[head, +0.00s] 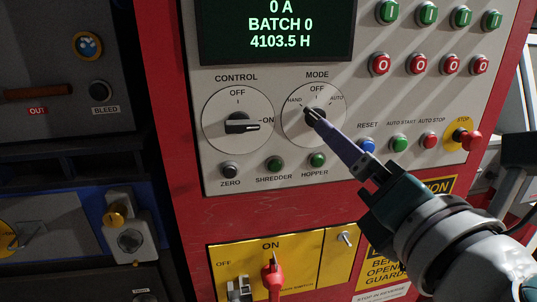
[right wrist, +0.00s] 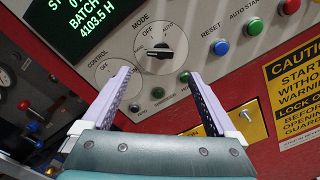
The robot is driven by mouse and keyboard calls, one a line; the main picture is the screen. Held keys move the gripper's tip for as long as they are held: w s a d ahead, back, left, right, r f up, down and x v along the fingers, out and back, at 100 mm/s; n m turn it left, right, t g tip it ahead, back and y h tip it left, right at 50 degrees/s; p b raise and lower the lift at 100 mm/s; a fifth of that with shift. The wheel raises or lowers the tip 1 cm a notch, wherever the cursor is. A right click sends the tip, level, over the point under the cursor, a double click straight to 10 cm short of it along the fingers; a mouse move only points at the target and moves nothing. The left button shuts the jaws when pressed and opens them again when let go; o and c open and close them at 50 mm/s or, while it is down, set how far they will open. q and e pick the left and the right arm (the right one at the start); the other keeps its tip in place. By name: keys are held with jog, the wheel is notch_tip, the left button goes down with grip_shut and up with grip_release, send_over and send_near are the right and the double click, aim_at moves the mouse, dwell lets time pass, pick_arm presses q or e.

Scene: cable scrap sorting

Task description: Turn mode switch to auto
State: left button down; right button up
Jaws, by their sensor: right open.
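The mode switch (head: 292,120) is a round white dial with a black knob on the control panel. HAND, OFF and AUTO are printed around it. Its knob appears to point toward HAND, partly hidden by my gripper in the head view. The right wrist view shows the knob (right wrist: 159,51) more clearly. My right gripper (head: 320,118) reaches in from the lower right, with its tips over the knob in the head view. In the wrist view the right gripper (right wrist: 158,76) is open and empty, the knob beyond the gap between its fingers. Contact cannot be told. My left gripper is not in view.
The control dial (head: 238,105) beside it points to ON. Below are black and green buttons (head: 274,163). To the right are the blue reset button (head: 367,146), the green auto-start button (head: 399,143) and the red stop button (head: 471,140). A red-handled switch (head: 272,275) sits below.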

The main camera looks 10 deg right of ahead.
aim_at(317, 119)
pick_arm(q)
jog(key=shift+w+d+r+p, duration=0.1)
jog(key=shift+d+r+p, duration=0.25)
pick_arm(e)
jog(key=w, duration=1)
jog(key=shift+r, duration=0.1)
jog(key=shift+c, duration=1.2)
jog(key=c, duration=1.1)
